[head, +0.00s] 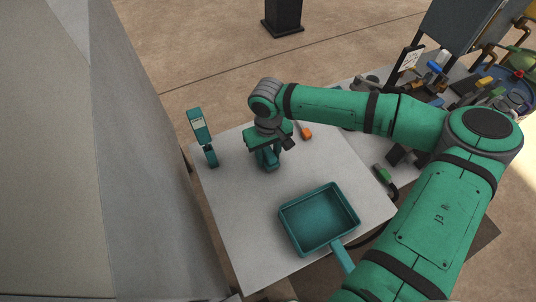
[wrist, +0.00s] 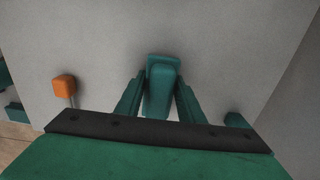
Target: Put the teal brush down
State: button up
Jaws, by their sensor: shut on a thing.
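My gripper (head: 267,160) is over the left rear part of the light grey table (head: 235,205). Its jaws are shut on a teal object, which I take as the teal brush. In the head view the gripper and wrist hide most of the brush. It is low over the table; I cannot tell whether it touches the surface.
A teal pan (head: 318,222) with a handle lies at the front right of the table. A teal upright device (head: 201,130) stands at the left edge. An orange-ended tool (head: 304,131) lies behind the gripper. Clutter fills the right bench. The table's front left is clear.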

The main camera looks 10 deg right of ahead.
aim_at(268, 151)
jog(key=shift+f, duration=0.1)
jog(key=o, duration=1.1)
notch_tip(268, 151, up, 12)
jog(key=shift+r, duration=0.2)
dwell(0.3)
